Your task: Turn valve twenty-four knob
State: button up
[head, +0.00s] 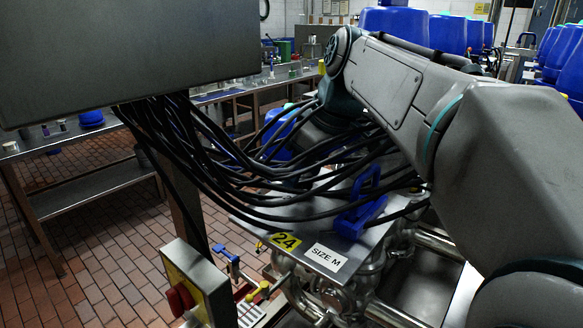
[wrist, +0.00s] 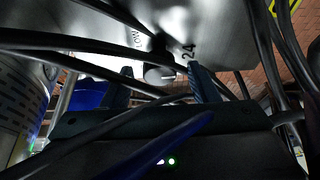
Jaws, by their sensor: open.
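In the wrist view the valve twenty-four knob (wrist: 160,74), a small dark round knob, sits on a pale metal panel (wrist: 210,22) marked "24" and "LOW". My gripper (wrist: 159,70) is open, with one finger on each side of the knob in the picture. I cannot tell whether either finger touches it. There my gripper and the knob are hidden behind black cables and my arm.
Many black cables (head: 230,170) hang from a grey box (head: 130,55) across the space before my arm; some cross close over my gripper in the wrist view. A blue handle (head: 362,208) stands on the plate. A red-button box (head: 190,285) is at front left.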

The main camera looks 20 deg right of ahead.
jog(key=c, duration=1)
jog(key=shift+m, duration=0.3)
jog(key=m+h, duration=0.1)
jog(key=m, duration=0.1)
jog(key=m+h, duration=0.1)
jog(key=m, duration=0.1)
jog(key=shift+a+t, duration=0.15)
jog(key=shift+t, duration=0.25)
jog(key=shift+a+m+h+p, duration=0.1)
jog(key=shift+m+h+p, duration=0.55)
jog(key=shift+m, duration=1.85)
jog(key=shift+h, duration=0.35)
jog(key=o, duration=1)
